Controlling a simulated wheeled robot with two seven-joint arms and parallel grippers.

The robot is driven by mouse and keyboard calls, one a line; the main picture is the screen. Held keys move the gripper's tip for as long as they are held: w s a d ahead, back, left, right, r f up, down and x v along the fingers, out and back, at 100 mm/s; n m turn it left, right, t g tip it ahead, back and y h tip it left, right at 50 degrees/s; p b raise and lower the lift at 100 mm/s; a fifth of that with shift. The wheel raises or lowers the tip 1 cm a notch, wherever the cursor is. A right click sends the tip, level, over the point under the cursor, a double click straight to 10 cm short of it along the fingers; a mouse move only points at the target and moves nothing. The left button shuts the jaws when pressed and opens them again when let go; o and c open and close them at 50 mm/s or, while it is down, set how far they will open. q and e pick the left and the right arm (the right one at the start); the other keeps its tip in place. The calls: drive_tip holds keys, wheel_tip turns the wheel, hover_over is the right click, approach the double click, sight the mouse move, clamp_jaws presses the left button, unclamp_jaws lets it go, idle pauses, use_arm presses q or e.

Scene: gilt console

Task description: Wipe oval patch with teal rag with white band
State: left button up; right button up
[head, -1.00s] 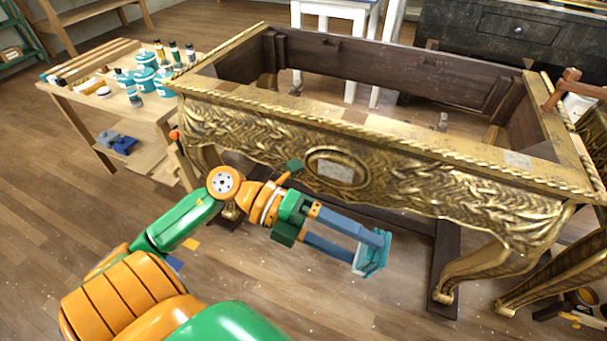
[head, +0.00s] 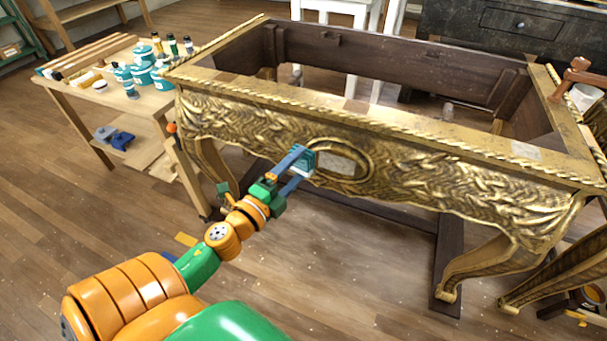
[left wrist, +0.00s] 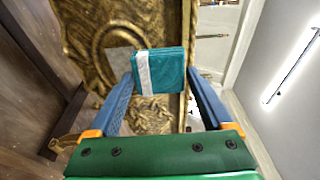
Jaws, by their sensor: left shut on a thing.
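The oval patch (head: 342,165) is a dull pale area inside a raised oval frame on the carved gold front of the console (head: 420,178). It also shows in the left wrist view (left wrist: 117,60), left of the rag and partly hidden by it. My left gripper (head: 304,163) is shut on the folded teal rag with a white band (head: 299,159). The rag (left wrist: 173,72) sits between the blue fingers in the left wrist view. It is at the left edge of the oval in the head view; I cannot tell whether it touches the front. My right gripper is not in view.
A wooden side table (head: 60,84) with teal pots and bottles stands at the left. A wooden-handled tool (head: 578,72) rests near the console's right end. The console top is an open frame. The floor in front is clear.

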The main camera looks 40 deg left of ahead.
use_arm(q)
wheel_tip(320, 180, down, 8)
drive_tip(key=w+d+n+y, duration=0.1)
drive_tip(key=n+y, duration=0.1)
drive_tip(key=y, duration=0.1)
drive_tip(key=shift+w+a+f+b, duration=0.15)
drive_tip(key=shift+w+b, duration=0.1)
drive_tip(key=shift+w, duration=0.8)
drive_tip(key=shift+w+a+b, duration=0.2)
drive_tip(key=shift+w+b, duration=0.1)
drive_tip(key=shift+w, duration=0.7)
drive_tip(key=shift+w+a+f+b, duration=0.15)
drive_tip(key=shift+w+b, duration=0.1)
drive_tip(key=shift+w, duration=0.8)
drive_tip(key=shift+w+a+b, duration=0.15)
drive_tip(key=shift+w+b, duration=0.25)
drive_tip(key=shift+w, duration=0.35)
